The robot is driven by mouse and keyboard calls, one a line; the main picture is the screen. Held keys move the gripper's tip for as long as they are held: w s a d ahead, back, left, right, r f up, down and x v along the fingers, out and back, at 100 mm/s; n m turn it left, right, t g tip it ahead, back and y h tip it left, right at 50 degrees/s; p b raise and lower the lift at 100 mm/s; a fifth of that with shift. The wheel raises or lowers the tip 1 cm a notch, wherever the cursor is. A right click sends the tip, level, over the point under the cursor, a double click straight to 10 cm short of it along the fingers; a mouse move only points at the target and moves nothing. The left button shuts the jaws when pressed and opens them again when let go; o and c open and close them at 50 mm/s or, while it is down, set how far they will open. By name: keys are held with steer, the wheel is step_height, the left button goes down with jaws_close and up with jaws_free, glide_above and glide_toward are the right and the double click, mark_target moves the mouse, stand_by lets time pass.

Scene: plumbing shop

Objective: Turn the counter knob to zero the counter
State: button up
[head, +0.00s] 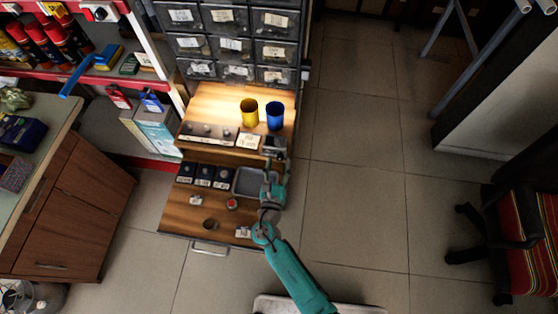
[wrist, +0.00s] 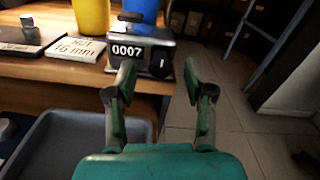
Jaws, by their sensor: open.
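The counter (wrist: 138,54) is a dark box on the wooden shelf, and its display reads 0007 in the wrist view. Its black round knob (wrist: 160,64) is on the right of its front face. In the head view the counter (head: 275,144) sits at the right end of the shelf, partly hidden by my arm. My gripper (wrist: 156,75) is open and empty, just in front of the counter. Its two fingers stand on either side of the knob in the picture, apart from it as far as I can tell.
A yellow cup (head: 249,112) and a blue cup (head: 275,115) stand behind the counter. A label card (wrist: 75,48) reading NUT 16 mm lies to its left. A grey tray (head: 251,183) is below on the lower wooden surface. Open floor (head: 350,180) lies to the right.

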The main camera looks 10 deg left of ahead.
steer(key=shift+w, duration=0.8)
jaws_close()
